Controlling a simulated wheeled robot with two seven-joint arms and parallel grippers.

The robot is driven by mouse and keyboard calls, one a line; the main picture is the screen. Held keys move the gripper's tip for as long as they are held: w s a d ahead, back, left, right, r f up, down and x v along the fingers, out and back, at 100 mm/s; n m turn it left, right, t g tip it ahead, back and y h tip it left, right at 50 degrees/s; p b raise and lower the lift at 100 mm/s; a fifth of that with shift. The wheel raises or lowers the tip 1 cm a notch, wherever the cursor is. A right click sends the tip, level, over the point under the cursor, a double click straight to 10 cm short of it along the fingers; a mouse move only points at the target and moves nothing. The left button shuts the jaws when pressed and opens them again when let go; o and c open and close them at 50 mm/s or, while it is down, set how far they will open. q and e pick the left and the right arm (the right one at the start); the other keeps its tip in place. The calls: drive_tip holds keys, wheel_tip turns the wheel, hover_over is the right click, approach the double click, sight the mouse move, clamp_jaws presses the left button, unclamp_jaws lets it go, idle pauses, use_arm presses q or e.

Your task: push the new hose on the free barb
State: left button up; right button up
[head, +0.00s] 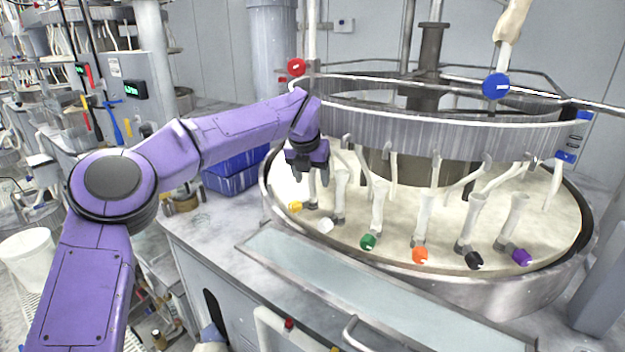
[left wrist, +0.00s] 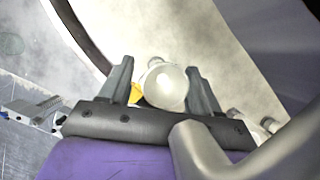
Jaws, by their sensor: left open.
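My left gripper (head: 311,178) points down over the left side of the round basin, above the yellow-tagged fitting (head: 295,207). In the left wrist view the left gripper (left wrist: 163,82) is open. The pale round end of a tube (left wrist: 166,87) shows between its fingers, with part of the yellow tag (left wrist: 136,93) beside it. I cannot tell if the fingers touch the tube. Several pale upright tubes, such as the one by the green tag (head: 378,205), stand along the basin's front. I cannot tell which is the new hose or the free barb. My right gripper is not in view.
The metal ring (head: 450,135) with hanging hoses overhangs the basin. Tags in white (head: 326,225), green (head: 368,241), orange (head: 420,255), black (head: 474,260) and purple (head: 521,257) line the front. A blue bin (head: 232,178) stands left. The glassy front ledge (head: 340,285) is clear.

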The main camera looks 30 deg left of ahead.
use_arm(q)
drive_tip(key=b+v, duration=0.1)
drive_tip(key=v, duration=0.8)
drive_tip(key=shift+r, duration=0.15)
drive_tip(key=shift+s, duration=0.15)
